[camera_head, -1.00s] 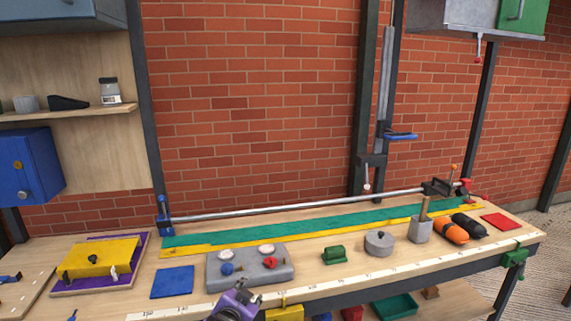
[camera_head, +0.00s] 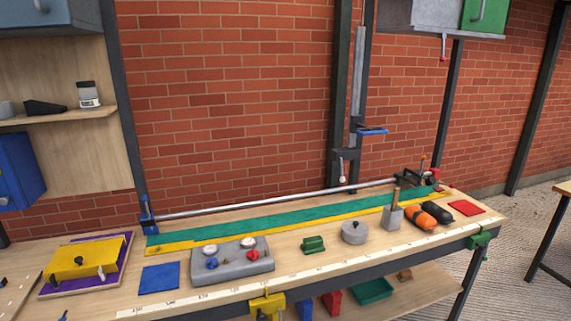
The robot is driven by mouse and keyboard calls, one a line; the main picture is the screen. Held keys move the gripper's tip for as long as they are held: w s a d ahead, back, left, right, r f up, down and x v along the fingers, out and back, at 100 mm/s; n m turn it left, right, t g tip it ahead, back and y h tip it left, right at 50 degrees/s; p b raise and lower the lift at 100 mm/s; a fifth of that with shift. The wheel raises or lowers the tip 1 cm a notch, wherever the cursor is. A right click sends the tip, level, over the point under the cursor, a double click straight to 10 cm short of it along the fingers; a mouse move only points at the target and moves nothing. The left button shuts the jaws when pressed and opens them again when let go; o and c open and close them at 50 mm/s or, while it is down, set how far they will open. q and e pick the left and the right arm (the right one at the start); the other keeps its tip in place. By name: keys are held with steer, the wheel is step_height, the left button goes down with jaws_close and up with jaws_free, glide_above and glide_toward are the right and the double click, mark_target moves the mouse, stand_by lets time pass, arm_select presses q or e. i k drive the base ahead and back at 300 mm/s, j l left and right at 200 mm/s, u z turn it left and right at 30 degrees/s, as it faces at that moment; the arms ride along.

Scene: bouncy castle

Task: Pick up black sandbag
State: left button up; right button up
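The black sandbag (camera_head: 437,212) lies at the right part of the workbench, just behind and to the right of the orange sandbag (camera_head: 420,217). The two lie side by side and look to be touching or nearly so. Neither of my grippers shows in the head view now, so nothing is seen holding the black sandbag.
A grey block with a wooden handle (camera_head: 392,217) stands left of the sandbags, and a red square (camera_head: 466,208) lies to their right. A metal bar (camera_head: 270,205) runs along the back. A green clamp (camera_head: 480,238) grips the right front edge. Floor at right is open.

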mark_target(441, 215)
steer(key=i+l+z, duration=0.1)
steer(key=l, duration=0.35)
steer(key=i+l, duration=0.25)
steer(key=l, duration=0.15)
steer(key=i+l+z, duration=0.15)
steer(key=l, duration=0.25)
steer(key=i+l+z, duration=0.1)
steer(key=l, duration=0.3)
steer(key=i+l+z, duration=0.1)
steer(key=i+l, duration=0.25)
